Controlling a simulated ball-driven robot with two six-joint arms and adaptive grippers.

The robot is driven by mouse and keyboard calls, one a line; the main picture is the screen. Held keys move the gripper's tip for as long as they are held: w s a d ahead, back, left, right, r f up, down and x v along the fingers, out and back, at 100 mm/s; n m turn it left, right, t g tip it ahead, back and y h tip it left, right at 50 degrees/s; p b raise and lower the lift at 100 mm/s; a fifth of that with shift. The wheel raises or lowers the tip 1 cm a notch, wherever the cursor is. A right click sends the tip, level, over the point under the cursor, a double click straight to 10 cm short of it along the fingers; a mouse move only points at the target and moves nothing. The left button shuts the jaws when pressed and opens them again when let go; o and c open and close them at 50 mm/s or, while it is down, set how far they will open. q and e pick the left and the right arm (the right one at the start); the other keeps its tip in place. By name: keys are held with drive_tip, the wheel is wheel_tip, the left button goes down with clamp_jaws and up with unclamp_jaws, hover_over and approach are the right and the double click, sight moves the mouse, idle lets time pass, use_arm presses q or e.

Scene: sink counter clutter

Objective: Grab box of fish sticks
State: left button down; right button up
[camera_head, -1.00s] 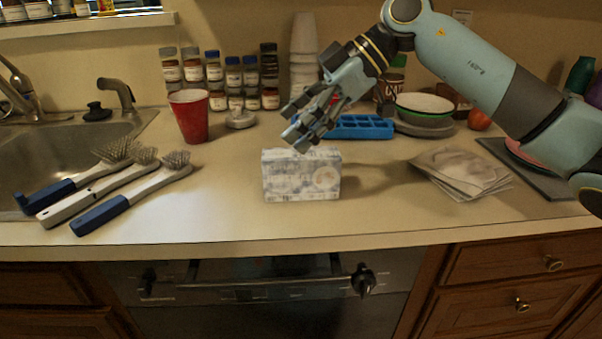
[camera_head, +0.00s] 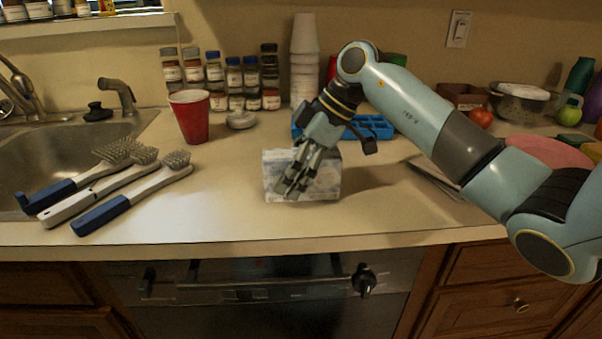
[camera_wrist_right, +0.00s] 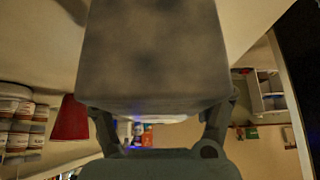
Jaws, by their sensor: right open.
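The box of fish sticks (camera_head: 329,183) is a pale, patterned carton standing on the counter near its front edge. My right gripper (camera_head: 292,188) is open, with its fingers pointing down across the front of the box in the head view. In the right wrist view the box (camera_wrist_right: 155,50) fills the upper middle as a blurred greyish block. The gripper's fingers (camera_wrist_right: 160,115) show on both sides of its lower part. I cannot tell whether the fingers touch it. My left gripper is not in view.
Several scrub brushes (camera_head: 120,190) lie left of the box beside the sink (camera_head: 40,150). A red cup (camera_head: 190,117) stands behind on the left. A blue ice tray (camera_head: 370,127) lies behind the box.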

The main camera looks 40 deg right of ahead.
drive_tip(key=shift+f, duration=0.1)
drive_tip(key=shift+c, duration=0.3)
clamp_jaws()
